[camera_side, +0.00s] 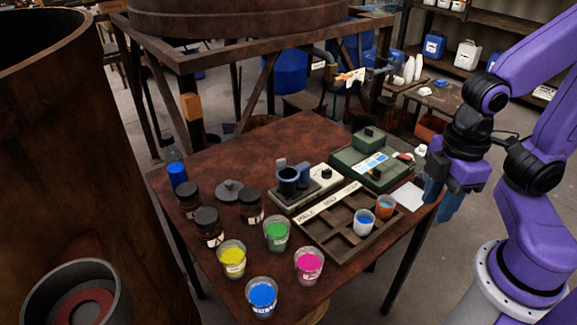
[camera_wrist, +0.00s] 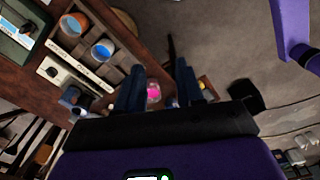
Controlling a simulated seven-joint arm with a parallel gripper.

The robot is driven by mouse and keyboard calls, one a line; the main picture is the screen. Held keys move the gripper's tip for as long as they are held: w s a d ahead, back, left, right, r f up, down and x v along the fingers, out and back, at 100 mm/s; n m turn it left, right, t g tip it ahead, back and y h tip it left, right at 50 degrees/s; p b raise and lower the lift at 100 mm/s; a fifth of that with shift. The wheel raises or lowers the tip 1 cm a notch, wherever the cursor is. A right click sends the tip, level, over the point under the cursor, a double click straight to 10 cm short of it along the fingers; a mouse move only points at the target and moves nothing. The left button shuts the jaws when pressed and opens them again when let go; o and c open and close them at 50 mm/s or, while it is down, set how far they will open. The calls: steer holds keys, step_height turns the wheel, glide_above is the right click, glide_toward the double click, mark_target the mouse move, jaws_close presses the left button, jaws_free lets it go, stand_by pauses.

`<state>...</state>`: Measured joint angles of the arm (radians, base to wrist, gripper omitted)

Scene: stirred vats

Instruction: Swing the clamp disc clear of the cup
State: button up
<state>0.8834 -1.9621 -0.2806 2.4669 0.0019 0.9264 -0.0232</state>
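A small pale device (camera_side: 324,176) stands mid-table with a dark blue cylindrical cup (camera_side: 288,187) at its left end and a blue-grey upright part (camera_side: 281,166) behind it. The device also shows in the wrist view (camera_wrist: 65,75). I cannot clearly make out a clamp disc on the cup. A grey knobbed disc (camera_side: 230,191) lies on the table left of the device. My gripper (camera_side: 446,207) is off the table's right edge, well away from the device, its fingers pointing down. In the wrist view its two fingers (camera_wrist: 158,88) are apart with nothing held between them.
A compartment tray (camera_side: 325,239) holds a white-blue cup (camera_side: 364,222) and an orange cup (camera_side: 385,207). Yellow (camera_side: 232,258), green (camera_side: 277,235), pink (camera_side: 308,265) and blue (camera_side: 262,297) cups stand in front. A green case (camera_side: 372,160) is behind the tray. Dark jars stand left.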

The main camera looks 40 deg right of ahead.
steer(key=w+a+r, duration=0.4)
steer(key=w+a, duration=0.2)
steer(key=w, duration=0.6)
steer(key=n, duration=0.2)
glide_above(282, 159)
step_height(282, 159, down, 17)
steer(key=shift+f, duration=0.1)
jaws_close()
stand_by(0.6)
